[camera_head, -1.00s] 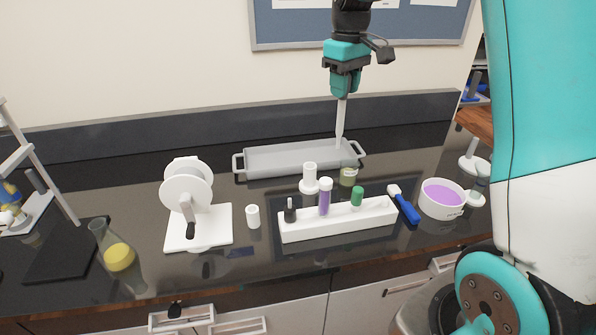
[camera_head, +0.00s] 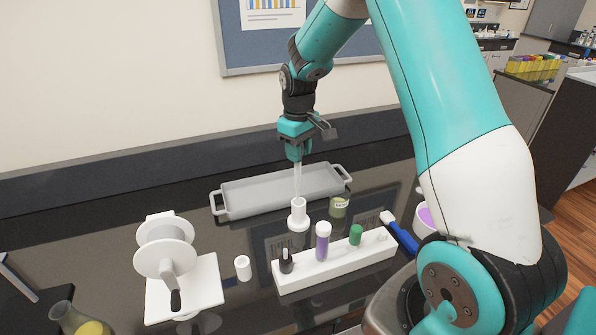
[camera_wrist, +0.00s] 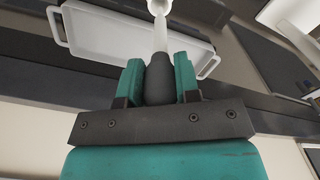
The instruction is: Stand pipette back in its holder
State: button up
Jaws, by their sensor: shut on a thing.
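My gripper (camera_head: 296,155) is shut on the pipette (camera_head: 297,180), which hangs upright with its tip down. In the wrist view the jaws (camera_wrist: 159,75) grip its dark bulb, and the pale stem (camera_wrist: 160,38) points away from me. The white holder (camera_head: 298,215), a short tube on a round base, stands on the dark bench directly under the pipette. It also shows at the top edge of the wrist view (camera_wrist: 158,6). The stem's lower end meets the holder's mouth in the head view. I cannot tell whether the tip is inside or just above it.
A grey tray (camera_head: 228,207) lies behind the holder. In front stands a white rack (camera_head: 335,264) with capped tubes. A small beaker (camera_head: 338,207) is close right of the holder. A white reel stand (camera_head: 185,290) and a small white cup (camera_head: 243,268) are at left.

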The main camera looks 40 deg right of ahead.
aim_at(299, 188)
notch_tip(299, 188, down, 8)
jog(key=shift+r+p, duration=0.1)
jog(key=shift+p, duration=0.85)
jog(key=o, duration=0.9)
